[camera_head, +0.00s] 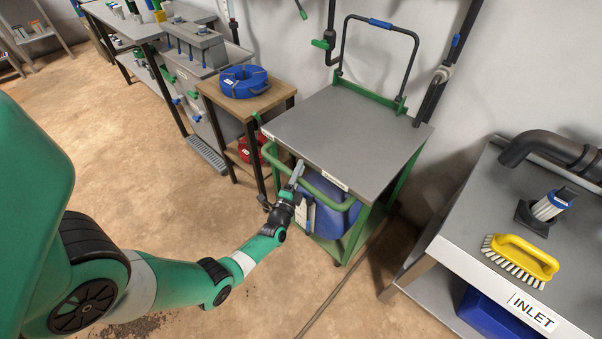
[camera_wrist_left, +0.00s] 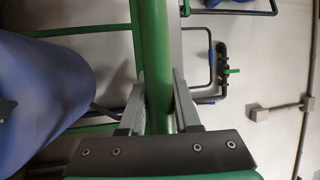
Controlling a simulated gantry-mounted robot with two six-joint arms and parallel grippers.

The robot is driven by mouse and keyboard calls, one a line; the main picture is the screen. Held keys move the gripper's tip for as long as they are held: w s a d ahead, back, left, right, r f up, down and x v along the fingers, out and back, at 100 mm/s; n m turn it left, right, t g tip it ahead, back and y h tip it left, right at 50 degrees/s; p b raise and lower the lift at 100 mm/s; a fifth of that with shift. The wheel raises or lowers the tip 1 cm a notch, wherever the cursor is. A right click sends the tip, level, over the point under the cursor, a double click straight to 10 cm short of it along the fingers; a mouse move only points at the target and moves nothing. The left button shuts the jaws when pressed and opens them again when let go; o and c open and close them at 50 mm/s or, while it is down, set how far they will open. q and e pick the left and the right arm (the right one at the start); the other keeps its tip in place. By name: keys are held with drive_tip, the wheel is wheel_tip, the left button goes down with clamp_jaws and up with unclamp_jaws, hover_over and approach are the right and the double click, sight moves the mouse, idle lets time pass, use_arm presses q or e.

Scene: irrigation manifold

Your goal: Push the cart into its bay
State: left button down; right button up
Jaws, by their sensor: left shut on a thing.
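The cart (camera_head: 345,127) has a grey top, a green frame and a blue container (camera_head: 328,203) on its lower shelf. It stands against the wall, between the wooden side table and the inlet bench. My left gripper (camera_head: 297,174) is at the cart's near side, on its green push bar (camera_head: 275,160). In the left wrist view the green bar (camera_wrist_left: 153,65) runs between the two fingers of the left gripper (camera_wrist_left: 157,105), which are shut on it. The blue container also shows at the left of that view (camera_wrist_left: 45,95). My right gripper is not in view.
A wooden table (camera_head: 255,103) with a blue hose coil (camera_head: 243,82) stands close to the cart's left. The inlet bench (camera_head: 450,245) with a yellow brush (camera_head: 520,258) stands on the right. Open floor (camera_head: 190,220) lies in front. A dark line (camera_head: 335,295) runs along the floor.

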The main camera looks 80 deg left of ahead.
use_arm(q)
drive_tip(key=shift+f, duration=0.2)
drive_tip(key=c, duration=0.9)
unclamp_jaws()
drive_tip(key=shift+w, duration=0.1)
drive_tip(key=shift+o, duration=1.4)
drive_tip(key=shift+w+r, duration=0.1)
drive_tip(key=shift+r, duration=0.05)
drive_tip(key=shift+r, duration=0.1)
drive_tip(key=p+v, duration=0.4)
drive_tip(key=v, duration=0.7)
drive_tip(key=shift+s+d, duration=0.25)
drive_tip(key=shift+s, duration=0.05)
